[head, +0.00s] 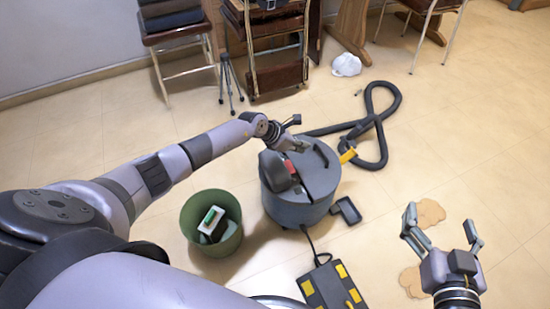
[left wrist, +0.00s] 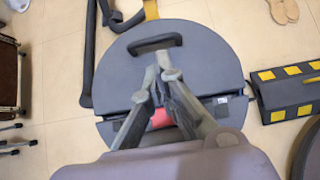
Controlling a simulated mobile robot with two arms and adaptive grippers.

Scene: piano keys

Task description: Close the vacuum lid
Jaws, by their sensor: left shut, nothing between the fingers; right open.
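The vacuum (head: 300,208) is a round grey canister standing on the tiled floor in the head view. Its dark grey lid (left wrist: 205,60) fills the middle of the left wrist view and carries a black handle (left wrist: 172,41). The lid lies flat or nearly so; a dark seam crosses the top, and I cannot tell whether it is flush. My left gripper (head: 300,146) is shut and empty over the lid; in the left wrist view its fingertips (left wrist: 160,72) are just below the handle. I cannot tell if they touch. My right gripper (head: 440,224) is open and empty, right of the vacuum.
A green bin (head: 189,222) with items inside stands left of the vacuum. A black hose (head: 372,120) loops behind it. A black and yellow block (head: 330,285) lies in front. Tan flat patches (head: 430,211) lie on the right. Carts and chairs stand at the back.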

